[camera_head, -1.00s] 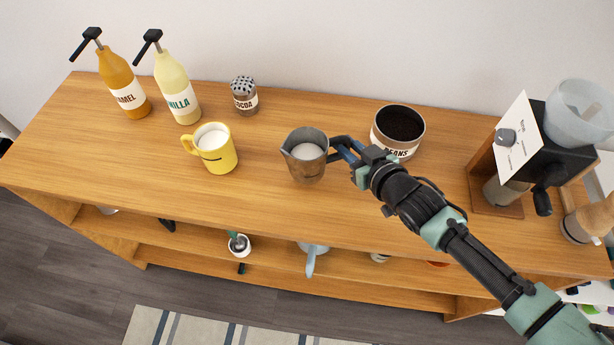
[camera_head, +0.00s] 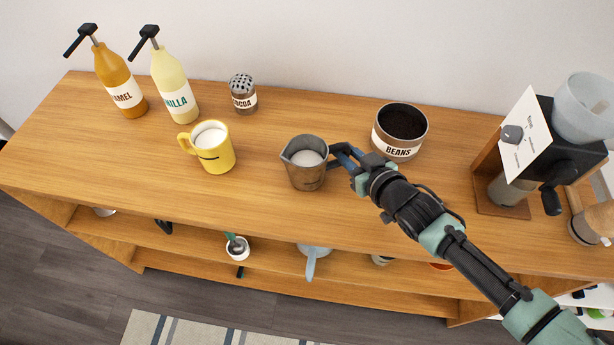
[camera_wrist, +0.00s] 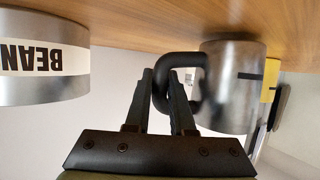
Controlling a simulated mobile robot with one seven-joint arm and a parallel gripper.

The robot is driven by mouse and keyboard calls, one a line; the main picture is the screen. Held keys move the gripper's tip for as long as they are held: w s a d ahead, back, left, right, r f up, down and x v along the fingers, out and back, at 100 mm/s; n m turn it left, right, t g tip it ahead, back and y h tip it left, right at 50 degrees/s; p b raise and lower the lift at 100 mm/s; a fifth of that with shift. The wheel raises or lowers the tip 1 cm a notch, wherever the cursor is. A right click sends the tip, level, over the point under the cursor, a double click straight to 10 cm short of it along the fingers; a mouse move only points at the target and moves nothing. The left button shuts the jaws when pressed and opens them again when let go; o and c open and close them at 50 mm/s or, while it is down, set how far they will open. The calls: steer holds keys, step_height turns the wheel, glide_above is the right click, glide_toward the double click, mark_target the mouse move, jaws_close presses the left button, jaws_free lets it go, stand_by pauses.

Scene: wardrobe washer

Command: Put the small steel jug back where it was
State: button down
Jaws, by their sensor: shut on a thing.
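The small steel jug (camera_head: 306,172) is upright at the middle of the wooden counter and holds white liquid. My gripper (camera_head: 341,157) comes from the right and is shut on the jug's dark handle. In the wrist view, which is upside down, my gripper's two fingers (camera_wrist: 163,95) close around the handle, and the jug (camera_wrist: 232,85) is to the right of them. The jug's base is at or very near the counter top; I cannot tell whether it touches.
A yellow mug (camera_head: 213,155) of white liquid stands left of the jug. A beans canister (camera_head: 398,146) is close behind my gripper. A cocoa shaker (camera_head: 243,97) and syrup bottles (camera_head: 176,92) stand at the back. A grinder (camera_head: 520,150) is on the right. Bare counter (camera_head: 255,190) lies between mug and jug.

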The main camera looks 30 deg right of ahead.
steer(key=shift+f, duration=0.3)
stand_by(0.4)
steer(key=c, duration=0.7)
jaws_free()
steer(key=shift+s, duration=0.1)
steer(key=shift+p+v, duration=1.75)
steer(key=shift+v, duration=4.7)
